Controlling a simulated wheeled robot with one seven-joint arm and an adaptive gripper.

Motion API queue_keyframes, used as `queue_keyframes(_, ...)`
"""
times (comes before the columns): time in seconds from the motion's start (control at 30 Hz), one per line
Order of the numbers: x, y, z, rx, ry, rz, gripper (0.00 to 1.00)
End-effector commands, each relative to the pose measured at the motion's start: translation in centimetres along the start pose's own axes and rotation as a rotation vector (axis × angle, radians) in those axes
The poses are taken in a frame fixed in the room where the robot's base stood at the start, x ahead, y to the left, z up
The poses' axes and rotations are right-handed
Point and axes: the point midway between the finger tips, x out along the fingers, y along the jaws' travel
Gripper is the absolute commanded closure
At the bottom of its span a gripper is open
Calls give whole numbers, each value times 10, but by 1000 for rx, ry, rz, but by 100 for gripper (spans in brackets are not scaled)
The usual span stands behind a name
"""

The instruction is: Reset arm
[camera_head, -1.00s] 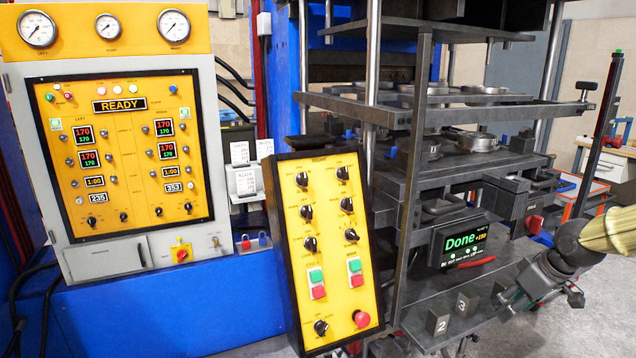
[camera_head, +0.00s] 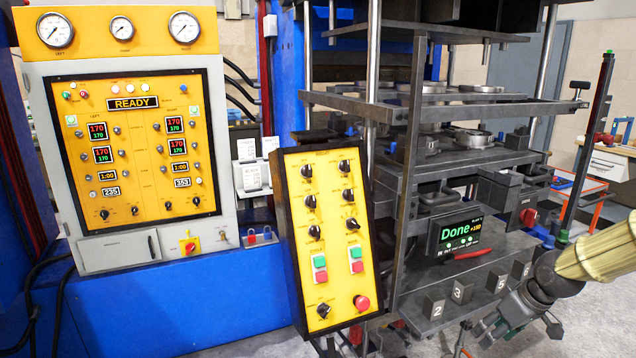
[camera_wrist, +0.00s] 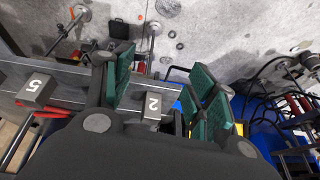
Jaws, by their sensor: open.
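My gripper (camera_head: 488,330) is at the lower right in the head view, in front of the press's lower shelf. In the wrist view my gripper (camera_wrist: 160,95) has its green-padded fingers spread apart, with nothing held between them. The numbered block 2 (camera_wrist: 153,104) shows behind the gap between the fingers, and block 5 (camera_wrist: 36,88) is to the left. My forearm, in a pale cover, comes in from the right edge of the head view.
The rubber press (camera_head: 455,180) fills the right with open shelves and uprights. A screen (camera_head: 459,234) reads "Done". A slanted yellow control panel (camera_head: 328,240) stands left of the shelf. The yellow cabinet panel (camera_head: 137,150) reads "READY". Numbered blocks line the shelf's front edge.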

Motion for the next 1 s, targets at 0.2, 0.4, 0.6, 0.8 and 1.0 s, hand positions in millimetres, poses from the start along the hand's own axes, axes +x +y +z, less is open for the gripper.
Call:
queue_keyframes(0.2,52,-36,25,54,-39,-31,43)
queue_keyframes(0.4,102,-73,57,119,-76,-48,43)
queue_keyframes(0.6,147,-109,96,182,-117,-51,43)
queue_keyframes(0.8,186,-143,144,245,-162,-39,43)
queue_keyframes(1.0,217,-176,198,296,-210,-13,43)
